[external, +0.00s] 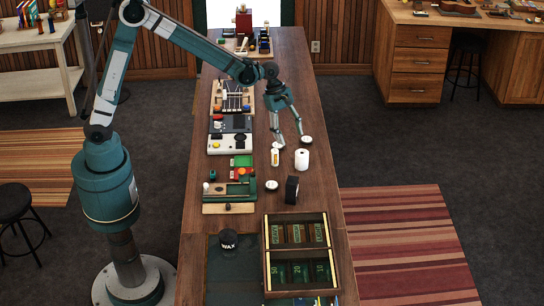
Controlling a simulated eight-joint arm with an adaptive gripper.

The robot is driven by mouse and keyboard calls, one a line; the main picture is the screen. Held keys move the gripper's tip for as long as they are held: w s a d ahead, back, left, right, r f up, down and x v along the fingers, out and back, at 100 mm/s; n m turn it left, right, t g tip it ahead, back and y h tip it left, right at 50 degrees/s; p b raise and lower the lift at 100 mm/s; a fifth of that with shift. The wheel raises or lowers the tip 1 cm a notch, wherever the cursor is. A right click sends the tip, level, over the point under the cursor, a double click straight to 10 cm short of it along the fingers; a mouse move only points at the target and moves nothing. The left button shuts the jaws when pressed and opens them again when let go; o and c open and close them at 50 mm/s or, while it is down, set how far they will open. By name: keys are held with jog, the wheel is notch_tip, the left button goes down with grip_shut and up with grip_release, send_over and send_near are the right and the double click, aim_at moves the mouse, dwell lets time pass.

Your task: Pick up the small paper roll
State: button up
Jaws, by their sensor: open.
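A small white paper roll (301,160) stands on the long wooden counter, right of its middle. My gripper (290,140) points down over the counter, just behind and slightly left of the roll in the external view. Its two fingers are spread apart with nothing seen between them. The roll shows in front of the fingers and is not held. The exact height of the fingertips above the counter is hard to tell.
Close to the roll are a small pale bottle-like item (275,157), white round pieces (306,140) and (271,185), and a dark block (291,190). A card machine (229,142) lies left. A divided cash tray (266,262) and wax tin (228,239) are nearer.

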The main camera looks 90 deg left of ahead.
aim_at(301, 151)
jog(key=w+f+n, duration=0.1)
jog(key=w+f, duration=0.1)
jog(key=f, duration=0.1)
jog(key=w+f+n, duration=0.1)
jog(key=w+f, duration=0.1)
jog(key=shift+a+f+n, duration=0.15)
jog(key=shift+a+n, duration=0.15)
jog(key=shift+a, duration=0.05)
jog(key=shift+x, duration=1.25)
jog(key=shift+d, duration=0.1)
jog(key=shift+s+x, duration=0.1)
jog(key=shift+x, duration=1.2)
jog(key=shift+s+x, duration=0.15)
jog(key=shift+x, duration=1.1)
jog(key=shift+d, duration=0.2)
jog(key=c, duration=1.1)
